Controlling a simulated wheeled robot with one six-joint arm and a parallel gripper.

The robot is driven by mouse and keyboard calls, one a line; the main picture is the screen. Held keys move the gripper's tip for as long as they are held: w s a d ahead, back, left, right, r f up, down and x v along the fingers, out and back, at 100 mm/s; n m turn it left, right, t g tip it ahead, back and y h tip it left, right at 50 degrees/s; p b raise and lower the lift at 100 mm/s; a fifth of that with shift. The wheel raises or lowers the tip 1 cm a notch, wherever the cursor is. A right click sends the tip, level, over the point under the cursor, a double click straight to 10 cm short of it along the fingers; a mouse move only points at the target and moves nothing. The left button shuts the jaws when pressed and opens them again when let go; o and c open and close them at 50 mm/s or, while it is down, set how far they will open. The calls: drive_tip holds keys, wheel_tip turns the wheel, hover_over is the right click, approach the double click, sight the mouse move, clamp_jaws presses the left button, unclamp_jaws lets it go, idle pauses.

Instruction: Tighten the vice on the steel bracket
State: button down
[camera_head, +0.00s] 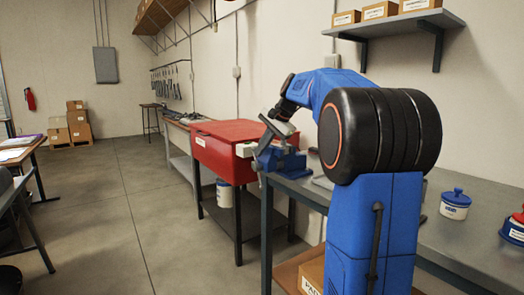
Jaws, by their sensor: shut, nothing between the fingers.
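The blue vice (284,161) is mounted at the far end of the grey workbench (455,232). A dark bar that looks like its handle crosses at its upper left. My blue arm reaches over the bench from the right, and my gripper (277,126) is at the top of the vice, close to the bar. The gripper is small in view and looks shut; whether it touches the bar I cannot tell. I cannot make out the steel bracket clearly; my arm and the vice may hide it.
A red cabinet-like bin (220,160) on legs stands just beyond the vice. A white tub with a blue lid (455,204) sits on the bench at right. A shelf with boxes (398,20) hangs above. The floor at left (115,215) is clear.

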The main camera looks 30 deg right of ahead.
drive_tip(key=w+g, duration=0.2)
drive_tip(key=shift+w+g, duration=0.15)
drive_tip(key=shift+g, duration=0.25)
drive_tip(key=shift+w+f, duration=0.2)
drive_tip(key=shift+w, duration=0.4)
drive_tip(key=shift+w+f, duration=0.2)
drive_tip(key=shift+w, duration=0.35)
drive_tip(key=v, duration=0.4)
drive_tip(key=shift+s+d, duration=0.2)
drive_tip(key=shift+s, duration=0.2)
wheel_tip(320, 180, up, 9)
drive_tip(key=d, duration=0.2)
drive_tip(key=shift+w, duration=0.5)
drive_tip(key=shift+a+r, duration=0.1)
